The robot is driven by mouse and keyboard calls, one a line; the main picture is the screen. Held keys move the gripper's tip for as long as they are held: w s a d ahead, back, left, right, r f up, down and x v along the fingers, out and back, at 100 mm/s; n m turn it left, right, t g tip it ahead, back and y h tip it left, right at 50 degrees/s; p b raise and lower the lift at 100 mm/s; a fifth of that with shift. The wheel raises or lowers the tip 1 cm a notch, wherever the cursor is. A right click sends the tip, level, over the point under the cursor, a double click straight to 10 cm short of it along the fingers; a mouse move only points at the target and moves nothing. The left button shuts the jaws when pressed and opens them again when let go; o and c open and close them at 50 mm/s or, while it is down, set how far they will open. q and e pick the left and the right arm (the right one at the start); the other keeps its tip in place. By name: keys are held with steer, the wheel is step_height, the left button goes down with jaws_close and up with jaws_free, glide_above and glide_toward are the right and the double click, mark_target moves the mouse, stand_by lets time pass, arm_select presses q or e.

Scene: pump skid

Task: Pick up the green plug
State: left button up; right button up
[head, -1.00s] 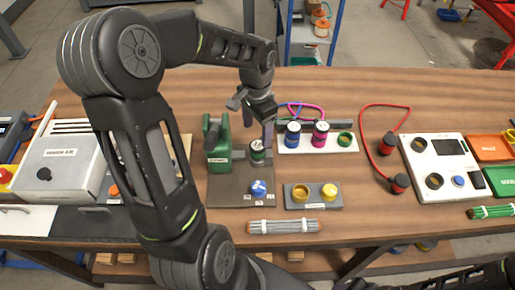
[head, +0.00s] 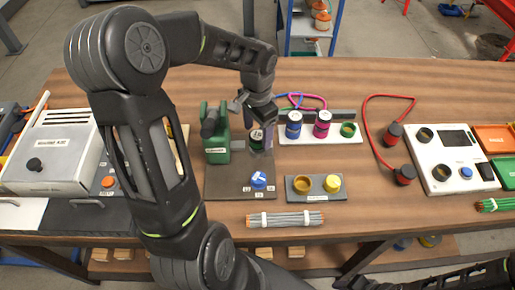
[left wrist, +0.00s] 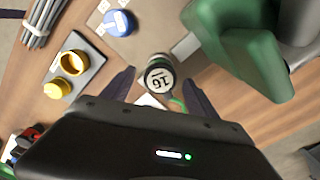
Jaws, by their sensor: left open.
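The green plug (left wrist: 158,78) has a dark body, a green band and a white top marked 16. In the left wrist view it lies just ahead of and between the two fingers of my open left gripper (left wrist: 155,88). In the head view the plug (head: 256,137) stands beside the green pump (head: 216,135) on the dark base plate. My left gripper (head: 263,130) is above and close around it there, partly hiding it. I cannot tell whether the fingers touch it. My right gripper cannot be made out.
The blue knob (head: 259,179) sits in front on the same plate. A grey block (head: 316,195) holds yellow parts. A cable bundle (head: 286,219) lies near the front edge.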

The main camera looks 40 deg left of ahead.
arm_select(q)
step_height(320, 180, down, 2)
steer(key=shift+b, duration=0.35)
steer(key=shift+r, duration=0.1)
jaws_close()
stand_by(0.8)
